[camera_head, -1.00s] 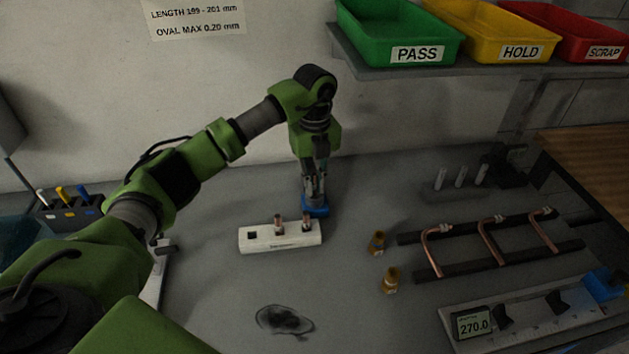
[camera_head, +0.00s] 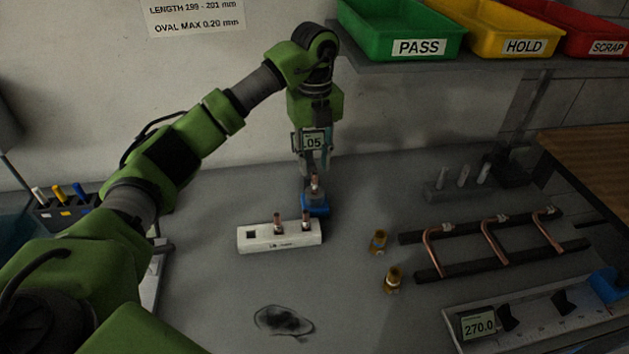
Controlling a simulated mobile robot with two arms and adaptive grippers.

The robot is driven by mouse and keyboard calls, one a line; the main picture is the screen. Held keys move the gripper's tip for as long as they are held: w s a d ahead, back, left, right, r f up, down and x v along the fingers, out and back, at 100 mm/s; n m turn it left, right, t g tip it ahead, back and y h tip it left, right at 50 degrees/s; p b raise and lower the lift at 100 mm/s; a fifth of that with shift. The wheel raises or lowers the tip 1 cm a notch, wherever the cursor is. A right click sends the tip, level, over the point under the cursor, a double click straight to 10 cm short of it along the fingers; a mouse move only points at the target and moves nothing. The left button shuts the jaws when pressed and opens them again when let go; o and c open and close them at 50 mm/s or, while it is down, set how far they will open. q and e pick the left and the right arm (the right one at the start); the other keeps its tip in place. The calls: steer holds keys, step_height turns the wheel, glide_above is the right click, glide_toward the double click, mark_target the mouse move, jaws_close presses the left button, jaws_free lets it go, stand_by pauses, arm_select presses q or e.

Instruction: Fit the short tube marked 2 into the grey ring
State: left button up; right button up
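A small blue base (camera_head: 317,211) stands on the bench behind a white block, with a grey ring (camera_head: 316,197) on top. A short copper tube (camera_head: 315,183) stands upright in the ring; its mark is too small to read. My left gripper (camera_head: 316,168) is just above the tube, pointing down, and its fingers look apart and clear of it. A small display (camera_head: 313,141) showing ".05" overlaps the gripper. The white block (camera_head: 262,242) has its left hole empty and copper tubes in its middle (camera_head: 278,223) and right (camera_head: 305,220) holes. My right gripper is not in view.
Two brass fittings (camera_head: 378,242) (camera_head: 393,280) stand right of the block. Bent copper tubes lie across a dark rack (camera_head: 436,236) farther right, behind a gauge reading 270.0 (camera_head: 478,325). PASS, HOLD and SCRAP bins sit above.

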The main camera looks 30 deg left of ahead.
arm_select(q)
step_height(320, 180, up, 6)
steer(key=shift+f, duration=0.2)
steer(key=shift+f, duration=0.1)
stand_by(0.5)
